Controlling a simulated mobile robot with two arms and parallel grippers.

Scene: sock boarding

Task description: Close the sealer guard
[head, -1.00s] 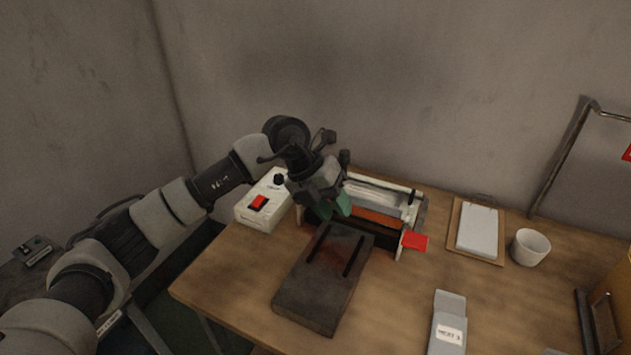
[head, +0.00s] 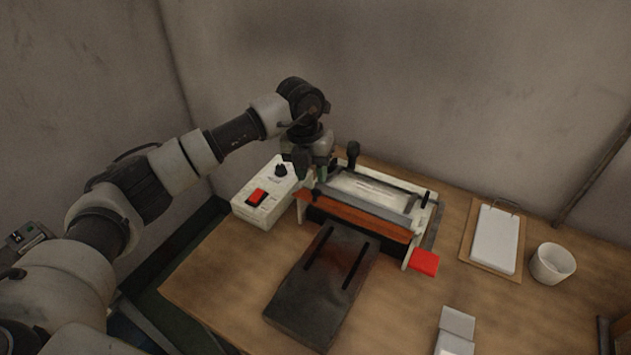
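The sealer (head: 405,250) stands at the back of the wooden table, with a white frame and a pale upper bed. An orange panel (head: 360,216), which looks like its guard, runs along the front, above a dark opening. My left gripper (head: 312,176) points down at the sealer's left end, by the panel's left end. Its fingers look spread with nothing between them; I cannot tell whether one touches the sealer. A black knob (head: 352,150) stands up behind the sealer's bed. My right gripper is out of view.
A white control box (head: 265,200) with a red switch stands left of the sealer. A dark slotted plate (head: 310,300) lies in front. A red block (head: 425,262) sits at the sealer's right front corner. A clipboard (head: 467,262) and white cup (head: 552,264) are to the right.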

